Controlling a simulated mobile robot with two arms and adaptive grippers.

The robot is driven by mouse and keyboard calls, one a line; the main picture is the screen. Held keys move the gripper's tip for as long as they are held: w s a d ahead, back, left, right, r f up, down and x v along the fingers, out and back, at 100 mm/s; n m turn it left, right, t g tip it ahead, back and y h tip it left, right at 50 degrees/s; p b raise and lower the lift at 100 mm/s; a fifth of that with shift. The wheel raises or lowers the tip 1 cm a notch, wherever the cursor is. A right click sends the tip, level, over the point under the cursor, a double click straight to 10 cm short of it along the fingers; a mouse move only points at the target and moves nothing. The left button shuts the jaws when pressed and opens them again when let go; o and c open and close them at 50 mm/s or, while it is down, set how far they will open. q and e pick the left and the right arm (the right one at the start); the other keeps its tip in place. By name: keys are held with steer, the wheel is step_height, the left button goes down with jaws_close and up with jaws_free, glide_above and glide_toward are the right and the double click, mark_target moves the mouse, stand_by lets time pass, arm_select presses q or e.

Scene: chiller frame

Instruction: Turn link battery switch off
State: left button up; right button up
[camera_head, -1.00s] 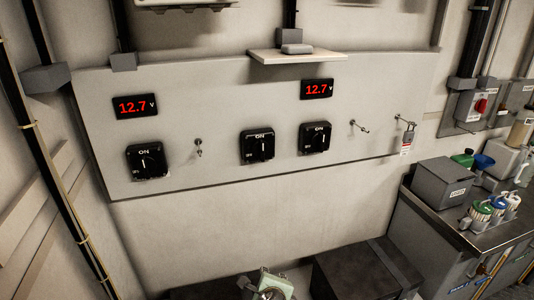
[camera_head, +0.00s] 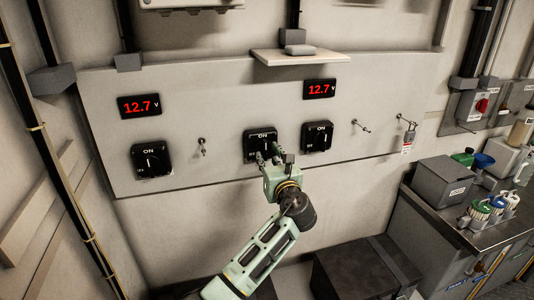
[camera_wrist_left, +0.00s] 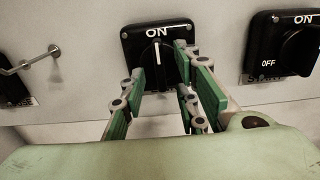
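Three black rotary switches sit on the pale wall panel: a left one (camera_head: 152,159), a middle one (camera_head: 261,141) and a right one (camera_head: 317,136). Their labels below are too small to read in the head view. My left gripper (camera_head: 269,157) is in front of the middle switch and partly covers it. In the left wrist view the middle switch (camera_wrist_left: 156,45) shows "ON" at the top and its knob mark points up. My right gripper is out of view.
Two red displays (camera_head: 139,106) (camera_head: 320,89) read 12.7 V. A small shelf (camera_head: 297,57) juts out above. Hooks (camera_head: 202,146) stick out between switches, and a padlock with a tag (camera_head: 408,138) hangs at right. Dark boxes (camera_head: 357,272) stand below.

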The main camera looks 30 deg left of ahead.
arm_select(q)
steer(key=shift+x, duration=0.85)
steer(key=shift+c, duration=0.5)
jaws_close()
